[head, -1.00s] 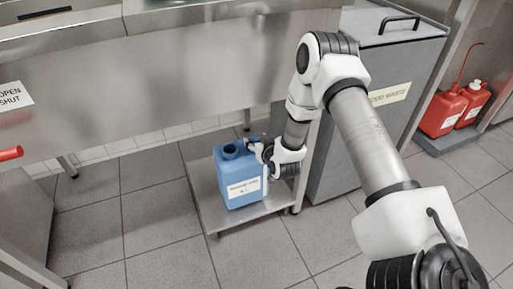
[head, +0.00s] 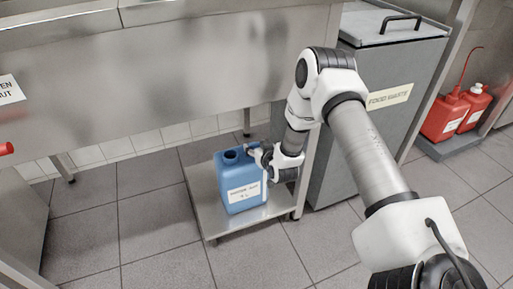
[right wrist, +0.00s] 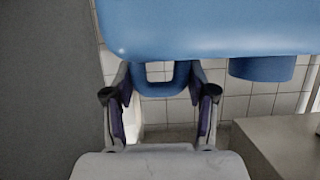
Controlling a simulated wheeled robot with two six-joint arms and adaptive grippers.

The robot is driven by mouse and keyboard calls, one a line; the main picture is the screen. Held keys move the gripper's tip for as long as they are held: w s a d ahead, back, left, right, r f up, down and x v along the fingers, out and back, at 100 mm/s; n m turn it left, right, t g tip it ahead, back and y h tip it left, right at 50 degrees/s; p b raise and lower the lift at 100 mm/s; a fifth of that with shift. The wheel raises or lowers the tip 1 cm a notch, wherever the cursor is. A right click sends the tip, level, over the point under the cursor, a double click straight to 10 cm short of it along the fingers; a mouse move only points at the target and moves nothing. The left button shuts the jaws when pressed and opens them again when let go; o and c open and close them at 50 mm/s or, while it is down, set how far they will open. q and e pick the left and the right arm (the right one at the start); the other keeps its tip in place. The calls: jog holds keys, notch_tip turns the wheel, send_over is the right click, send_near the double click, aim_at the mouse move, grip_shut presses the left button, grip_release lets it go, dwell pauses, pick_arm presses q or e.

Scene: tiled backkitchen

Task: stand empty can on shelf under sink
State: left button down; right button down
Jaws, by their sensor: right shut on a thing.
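A blue can (head: 240,184) with a white label stands upright on the low metal shelf (head: 219,226) under the sink (head: 190,85). Its open neck faces up. My right gripper (head: 254,154) reaches in from the right at the can's top. In the right wrist view the can (right wrist: 210,28) fills the upper part, and the gripper's fingers (right wrist: 160,88) sit on either side of its handle, shut on it. The can's base looks to be on or just over the shelf; any small gap cannot be told. My left gripper is not in view.
A grey food waste bin (head: 375,110) stands right of the shelf. Two red cans (head: 455,112) stand on a low grey tray at the far right. A red handle (head: 5,149) shows at the left edge. The tiled floor in front is clear.

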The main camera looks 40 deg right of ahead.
jog(key=shift+c, duration=1.8)
grip_release()
jog(key=shift+s+r, duration=0.15)
jog(key=p+v, duration=0.6)
jog(key=v, duration=0.5)
jog(key=s+a+f+n+g+y, duration=0.25)
jog(key=s+a+f+g, duration=0.25)
jog(key=s+a+f, duration=0.4)
jog(key=s+a+f+g, duration=0.1)
jog(key=s+a+g, duration=0.2)
jog(key=s, duration=0.6)
jog(key=s+a+f+g, duration=0.1)
jog(key=s+a+g, duration=0.2)
jog(key=s, duration=0.7)
jog(key=shift+a+f+g, duration=0.25)
jog(key=shift+a+g, duration=0.1)
jog(key=shift+g, duration=0.75)
jog(key=shift+s+y, duration=0.15)
jog(key=shift+y, duration=0.1)
